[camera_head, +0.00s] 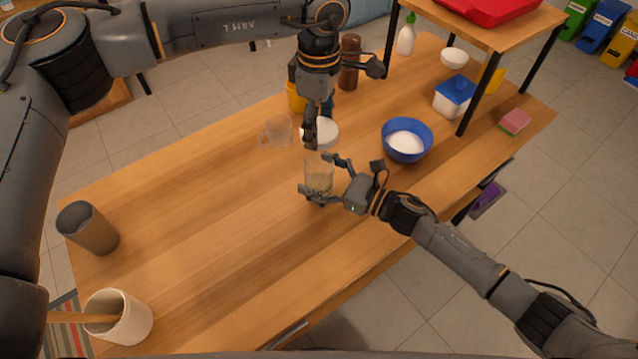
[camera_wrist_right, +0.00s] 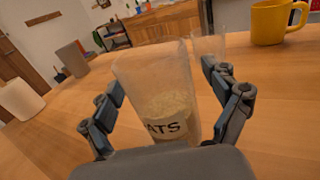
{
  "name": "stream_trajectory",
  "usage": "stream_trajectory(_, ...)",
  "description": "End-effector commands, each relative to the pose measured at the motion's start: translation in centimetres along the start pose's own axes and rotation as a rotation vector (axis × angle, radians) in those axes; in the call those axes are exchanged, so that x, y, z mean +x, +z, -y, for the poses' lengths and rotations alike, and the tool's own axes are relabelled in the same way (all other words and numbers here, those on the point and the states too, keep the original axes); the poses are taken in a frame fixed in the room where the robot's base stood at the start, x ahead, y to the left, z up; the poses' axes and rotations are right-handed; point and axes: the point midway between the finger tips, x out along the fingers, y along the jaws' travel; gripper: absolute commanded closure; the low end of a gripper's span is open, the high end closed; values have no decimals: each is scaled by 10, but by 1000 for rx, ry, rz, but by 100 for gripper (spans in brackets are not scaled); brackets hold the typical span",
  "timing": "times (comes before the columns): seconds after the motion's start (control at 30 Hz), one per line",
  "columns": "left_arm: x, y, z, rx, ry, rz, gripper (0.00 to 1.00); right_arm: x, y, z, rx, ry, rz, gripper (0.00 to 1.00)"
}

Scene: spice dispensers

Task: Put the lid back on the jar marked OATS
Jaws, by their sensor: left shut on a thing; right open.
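The clear jar (camera_head: 319,178) stands without a lid on the wooden table, part-filled with pale contents. In the right wrist view the jar (camera_wrist_right: 160,95) shows "ATS" on its label, the rest of the word being hidden. My right gripper (camera_head: 314,173) is open, with a finger on either side of the jar; whether they touch it I cannot tell. My left gripper (camera_head: 311,138) points down, shut on a white round lid (camera_head: 325,133) at the lid's left edge. The lid is behind the jar in the head view, apart from its rim.
A clear glass mug (camera_head: 278,131) stands left of the lid, and a blue bowl (camera_head: 406,140) of white contents to the right. A yellow mug (camera_wrist_right: 270,22) and brown bottle (camera_head: 349,62) stand behind. The table's left middle is clear; a grey cup (camera_head: 88,228) stands farther left.

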Motion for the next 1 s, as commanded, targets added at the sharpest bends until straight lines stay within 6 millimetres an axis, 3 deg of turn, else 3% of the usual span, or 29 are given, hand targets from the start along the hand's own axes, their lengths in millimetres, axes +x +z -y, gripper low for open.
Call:
stream_trajectory(0.17, 0, 0, 0, 0, 0, 0, 57, 0, 0, 0, 0, 0, 0, 12)
stream_trajectory(0.5, 0, 0, 0, 0, 0, 0, 57, 0, 0, 0, 0, 0, 0, 81)
stream_trajectory(0.6, 0, 0, 0, 0, 0, 0, 57, 0, 0, 0, 0, 0, 0, 97)
stream_trajectory(0.77, 9, 0, 0, 0, -2, 0, 57, 0, 0, 0, 0, 0, 0, 97)
stream_trajectory(1.0, 43, 0, 0, 0, -2, -1, 57, 0, 0, 0, 0, 0, 0, 97)
